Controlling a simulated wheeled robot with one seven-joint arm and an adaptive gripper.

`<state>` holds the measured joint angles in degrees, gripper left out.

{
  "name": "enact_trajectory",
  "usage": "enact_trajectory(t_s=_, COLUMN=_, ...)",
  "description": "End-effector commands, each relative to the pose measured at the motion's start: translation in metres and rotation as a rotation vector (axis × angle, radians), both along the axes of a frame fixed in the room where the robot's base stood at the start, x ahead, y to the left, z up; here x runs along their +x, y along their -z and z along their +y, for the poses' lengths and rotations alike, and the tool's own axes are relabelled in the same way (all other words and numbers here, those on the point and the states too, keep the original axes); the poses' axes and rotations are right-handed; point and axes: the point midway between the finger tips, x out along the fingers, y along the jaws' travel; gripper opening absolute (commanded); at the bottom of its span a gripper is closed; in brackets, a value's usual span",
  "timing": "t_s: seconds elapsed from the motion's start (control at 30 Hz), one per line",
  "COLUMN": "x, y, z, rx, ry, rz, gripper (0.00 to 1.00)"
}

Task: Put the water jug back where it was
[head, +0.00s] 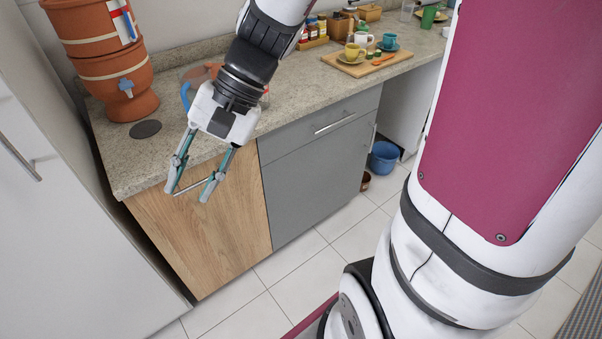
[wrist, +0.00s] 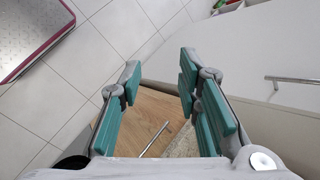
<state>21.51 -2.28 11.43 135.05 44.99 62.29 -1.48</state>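My gripper (head: 189,193) is open and hangs in front of the wooden cabinet door (head: 215,225), just off the counter's front edge. In the wrist view its teal-padded fingers (wrist: 158,95) are spread with nothing between them. Behind my wrist on the counter is a terracotta-coloured vessel (head: 196,75) with a blue curved part (head: 185,92). It may be the water jug; my arm hides most of it, so I cannot tell its full shape.
A clay water filter (head: 110,60) with a blue tap stands at the counter's left end, beside a flat dark disc (head: 145,129). Cups stand on a wooden board (head: 372,66) further right. A white fridge-like unit (head: 60,230) borders the left. A blue bucket (head: 384,157) sits on the floor.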

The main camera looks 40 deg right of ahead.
Motion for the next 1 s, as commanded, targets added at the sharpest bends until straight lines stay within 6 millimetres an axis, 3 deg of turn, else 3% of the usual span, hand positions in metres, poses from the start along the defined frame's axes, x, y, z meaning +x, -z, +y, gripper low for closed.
enact_trajectory(t_s=0.2, x=-0.065, y=-0.018, z=-0.025, rx=-0.302, ry=-0.234, rz=-0.167, gripper=0.31)
enact_trajectory(t_s=0.43, x=-0.112, y=-0.034, z=-0.067, rx=-0.579, ry=-0.411, rz=-0.342, gripper=0.31)
enact_trajectory(t_s=0.7, x=-0.131, y=-0.043, z=-0.096, rx=-0.736, ry=-0.494, rz=-0.448, gripper=0.31)
enact_trajectory(t_s=1.0, x=-0.132, y=-0.043, z=-0.099, rx=-0.746, ry=-0.498, rz=-0.452, gripper=0.31)
